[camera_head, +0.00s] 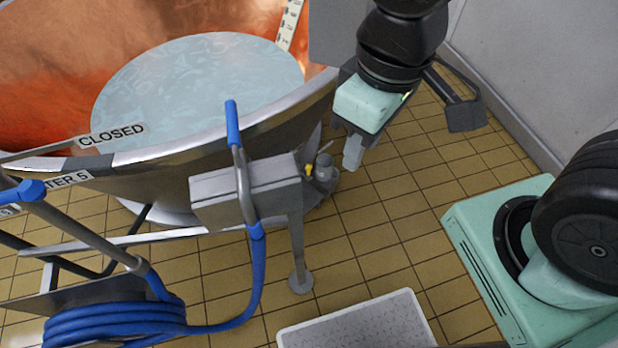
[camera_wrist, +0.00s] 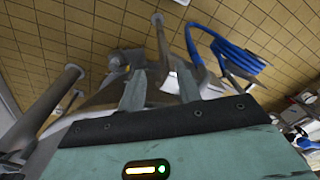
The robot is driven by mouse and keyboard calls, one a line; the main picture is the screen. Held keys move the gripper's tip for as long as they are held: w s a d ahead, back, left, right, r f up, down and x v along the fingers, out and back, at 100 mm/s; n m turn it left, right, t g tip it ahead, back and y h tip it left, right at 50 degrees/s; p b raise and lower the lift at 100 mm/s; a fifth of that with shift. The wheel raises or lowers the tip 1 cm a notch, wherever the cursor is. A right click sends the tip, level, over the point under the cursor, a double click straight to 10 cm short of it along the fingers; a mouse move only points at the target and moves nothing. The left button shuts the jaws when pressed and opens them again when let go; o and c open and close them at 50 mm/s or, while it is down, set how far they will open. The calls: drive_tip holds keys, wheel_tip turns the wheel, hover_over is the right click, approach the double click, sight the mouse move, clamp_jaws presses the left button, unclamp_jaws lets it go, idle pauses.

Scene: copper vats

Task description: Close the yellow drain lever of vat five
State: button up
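Vat five (camera_head: 170,180) is a steel-rimmed vat holding water, with a label ending in "TER 5" on its side. Its grey drain valve (camera_head: 324,176) is low on its right side, right of a steel box. The small yellow drain lever (camera_head: 309,170) shows at the valve; its exact angle is hard to tell. My gripper (camera_head: 336,156) hangs just above and right of the valve, seemingly apart from the lever. In the wrist view my gripper (camera_wrist: 160,74) has its two fingers spread with nothing clearly between them.
A "CLOSED" sign (camera_head: 111,135) lies across the vat's rim. A steel box (camera_head: 246,193) with a blue-handled hose wand stands left of the valve. A blue hose coil (camera_head: 115,325) and white grated platform (camera_head: 355,322) are in front.

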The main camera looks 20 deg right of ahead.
drive_tip(key=w+d+f+m+t+b, duration=0.15)
drive_tip(key=w+d+f+b, duration=0.35)
drive_tip(key=f+b, duration=1.15)
drive_tip(key=w+d+f+m+t+b, duration=0.15)
drive_tip(key=w+d+f+b, duration=0.4)
drive_tip(key=f+b, duration=1.1)
drive_tip(key=w+d+f+m+t+b, duration=0.15)
drive_tip(key=w+d+f+b, duration=0.35)
drive_tip(key=f+b, duration=1.2)
drive_tip(key=t+y, duration=0.4)
drive_tip(key=t, duration=0.8)
approach(308, 172)
drive_tip(key=shift+n+t, duration=0.25)
drive_tip(key=shift+n, duration=0.2)
drive_tip(key=shift+d+f+b+x, duration=0.1)
drive_tip(key=shift+f+b+x, duration=0.15)
drive_tip(key=shift+b+x, duration=1.05)
drive_tip(key=shift+d+f+b+x, duration=0.1)
drive_tip(key=shift+f+b+x, duration=0.2)
drive_tip(key=shift+x, duration=1.95)
drive_tip(key=shift+d+f+b+x, duration=0.15)
drive_tip(key=shift+b+x, duration=0.65)
drive_tip(key=shift+x, duration=1)
drive_tip(key=shift+a, duration=0.1)
